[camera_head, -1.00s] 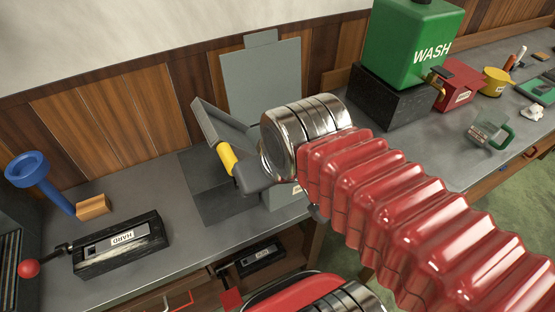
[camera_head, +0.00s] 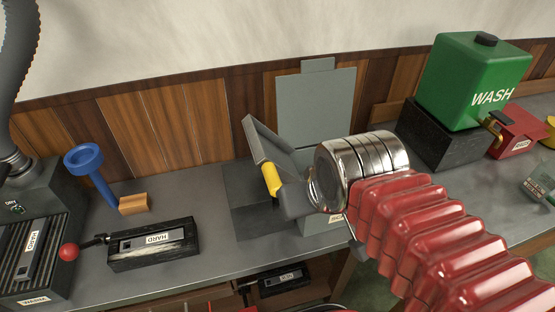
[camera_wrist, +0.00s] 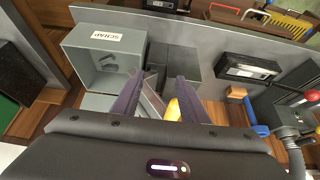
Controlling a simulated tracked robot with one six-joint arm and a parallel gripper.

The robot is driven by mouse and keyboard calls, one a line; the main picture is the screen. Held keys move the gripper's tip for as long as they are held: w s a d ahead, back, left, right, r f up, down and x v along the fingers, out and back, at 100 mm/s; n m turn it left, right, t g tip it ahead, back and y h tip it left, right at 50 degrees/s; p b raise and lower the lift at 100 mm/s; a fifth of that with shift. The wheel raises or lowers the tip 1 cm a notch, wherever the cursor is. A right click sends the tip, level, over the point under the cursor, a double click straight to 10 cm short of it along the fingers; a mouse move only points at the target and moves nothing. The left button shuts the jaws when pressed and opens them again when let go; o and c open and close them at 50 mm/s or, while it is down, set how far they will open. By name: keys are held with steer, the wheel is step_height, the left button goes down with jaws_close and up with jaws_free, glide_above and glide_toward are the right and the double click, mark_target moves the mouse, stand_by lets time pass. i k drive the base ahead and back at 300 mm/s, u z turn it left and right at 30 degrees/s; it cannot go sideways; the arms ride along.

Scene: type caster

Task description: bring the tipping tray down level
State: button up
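The tipping tray (camera_head: 264,142) is a grey tray, steeply tilted, with a yellow handle (camera_head: 271,179) at its lower end. It stands over a dark block on the bench, beside a grey box with a raised lid (camera_head: 316,105). My gripper (camera_head: 284,190) is at the yellow handle; one dark finger shows close beside it. In the wrist view my gripper (camera_wrist: 161,78) has its two fingers apart, with the tray edge (camera_wrist: 152,101) and the handle (camera_wrist: 172,110) in the space between them. The handle appears nearer the right finger; whether it touches is unclear.
The box labelled SCRAP (camera_wrist: 100,58) is close beside the tray. A black HARD block (camera_head: 152,243) with a red-knobbed lever and a blue funnel-shaped tool (camera_head: 88,165) stand left on the bench. A green WASH tank (camera_head: 473,80) stands right.

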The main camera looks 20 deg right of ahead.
mark_target(272, 154)
steer(key=u, duration=0.25)
steer(key=k, duration=0.55)
steer(key=u, duration=0.45)
steer(key=k, duration=0.75)
steer(key=u, duration=0.5)
steer(key=i, duration=0.8)
steer(key=z, duration=0.05)
